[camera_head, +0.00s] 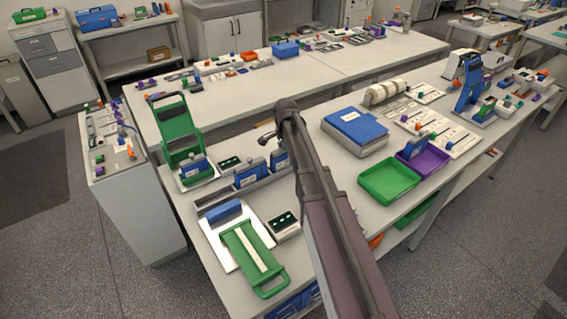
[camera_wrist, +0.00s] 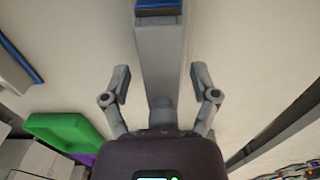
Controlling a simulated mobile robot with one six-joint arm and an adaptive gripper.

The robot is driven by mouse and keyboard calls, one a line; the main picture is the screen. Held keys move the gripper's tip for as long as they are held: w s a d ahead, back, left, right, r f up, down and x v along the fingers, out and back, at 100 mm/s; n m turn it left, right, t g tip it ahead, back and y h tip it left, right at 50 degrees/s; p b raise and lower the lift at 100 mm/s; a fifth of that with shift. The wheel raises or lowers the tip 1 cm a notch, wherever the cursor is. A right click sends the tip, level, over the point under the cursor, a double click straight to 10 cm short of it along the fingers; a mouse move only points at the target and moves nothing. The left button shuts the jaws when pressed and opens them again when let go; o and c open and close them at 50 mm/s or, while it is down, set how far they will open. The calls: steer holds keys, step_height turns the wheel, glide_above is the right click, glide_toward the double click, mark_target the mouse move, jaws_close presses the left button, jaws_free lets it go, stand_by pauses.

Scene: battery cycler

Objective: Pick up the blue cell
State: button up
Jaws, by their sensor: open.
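Several blue cells show in the head view. Two stand in a long grey rack (camera_head: 225,194): one cell (camera_head: 250,174) nearer its middle, and another (camera_head: 279,160) beside my arm, partly hidden by it. Another blue cell (camera_head: 195,168) stands at the green clamp fixture, and one (camera_head: 416,149) is at the purple tray. I cannot tell which one the task means. My gripper (camera_wrist: 161,78) is open and empty, its fingers on either side of a grey bar in the wrist view. A blue piece (camera_wrist: 158,8) shows at the bar's far end. In the head view my gripper is mostly hidden.
A green tray (camera_head: 391,180) and purple tray (camera_head: 425,160) lie right of my arm, before a blue-topped binder (camera_head: 354,128). The green clamp fixture (camera_head: 175,125) stands left. A green-handled plate (camera_head: 253,258) lies at front.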

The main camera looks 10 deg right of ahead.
stand_by(0.4)
jaws_close()
steer(key=shift+r, duration=0.25)
step_height(320, 180, up, 3)
steer(key=p, duration=0.3)
steer(key=shift+r+p, duration=0.15)
steer(key=shift+p, duration=0.2)
steer(key=s+d+r+p, duration=0.1)
steer(key=s+d, duration=0.8)
steer(key=s, duration=0.4)
steer(key=shift+r, duration=0.15)
steer(key=shift+s, duration=0.1)
stand_by(0.3)
steer(key=shift+s, duration=0.1)
